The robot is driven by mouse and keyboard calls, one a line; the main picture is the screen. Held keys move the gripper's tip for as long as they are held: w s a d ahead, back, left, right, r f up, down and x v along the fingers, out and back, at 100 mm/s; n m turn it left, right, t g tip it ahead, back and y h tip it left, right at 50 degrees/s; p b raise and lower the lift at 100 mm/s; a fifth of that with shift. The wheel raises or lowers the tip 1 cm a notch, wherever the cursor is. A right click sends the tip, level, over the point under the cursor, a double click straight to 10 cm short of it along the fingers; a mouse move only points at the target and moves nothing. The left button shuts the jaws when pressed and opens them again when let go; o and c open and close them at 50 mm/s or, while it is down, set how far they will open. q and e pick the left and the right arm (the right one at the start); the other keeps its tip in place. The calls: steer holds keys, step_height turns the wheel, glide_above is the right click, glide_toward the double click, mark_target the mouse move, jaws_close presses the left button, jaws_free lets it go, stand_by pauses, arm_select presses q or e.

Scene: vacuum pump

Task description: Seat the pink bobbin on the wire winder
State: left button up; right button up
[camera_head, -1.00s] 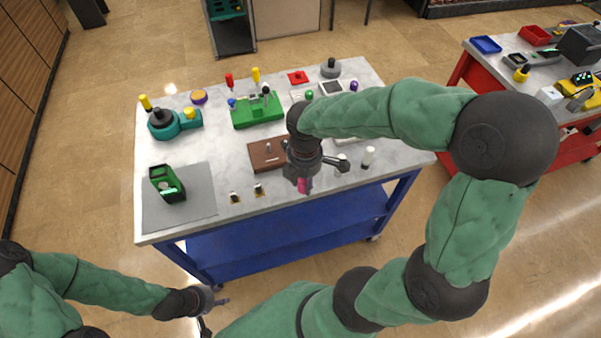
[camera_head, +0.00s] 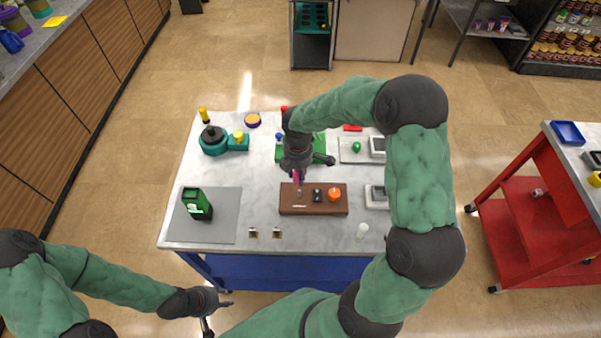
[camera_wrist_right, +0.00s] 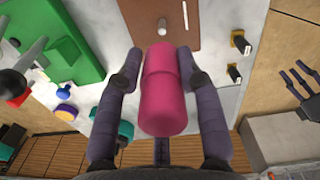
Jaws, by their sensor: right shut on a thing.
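The pink bobbin (camera_head: 296,176) is held in my right gripper (camera_head: 297,171), above the brown winder base. In the right wrist view the bobbin (camera_wrist_right: 165,90) lies between the two fingers of the right gripper (camera_wrist_right: 158,78). The wire winder (camera_head: 313,208) is a brown block with a short upright peg (camera_head: 299,192), a black part and an orange knob on top. The peg also shows in the right wrist view (camera_wrist_right: 162,27), beyond the bobbin's end and apart from it. My left gripper (camera_head: 217,313) is open and empty, off the table's front edge.
A green machine (camera_head: 288,153) stands behind the winder, partly hidden by my right arm. A teal device (camera_head: 214,143) is at the back left. A green box (camera_head: 196,203) stands on a grey mat (camera_head: 222,226). Two small dark parts (camera_head: 265,234) lie near the front edge.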

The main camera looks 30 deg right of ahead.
steer(key=shift+f+b, duration=1.55)
steer(key=shift+f, duration=0.55)
steer(key=shift+f+b, duration=0.3)
steer(key=shift+f, duration=0.25)
steer(key=shift+f, duration=0.2)
steer(key=shift+f+b, duration=1.45)
steer(key=shift+f, duration=0.8)
stand_by(0.7)
steer(key=o, duration=1.1)
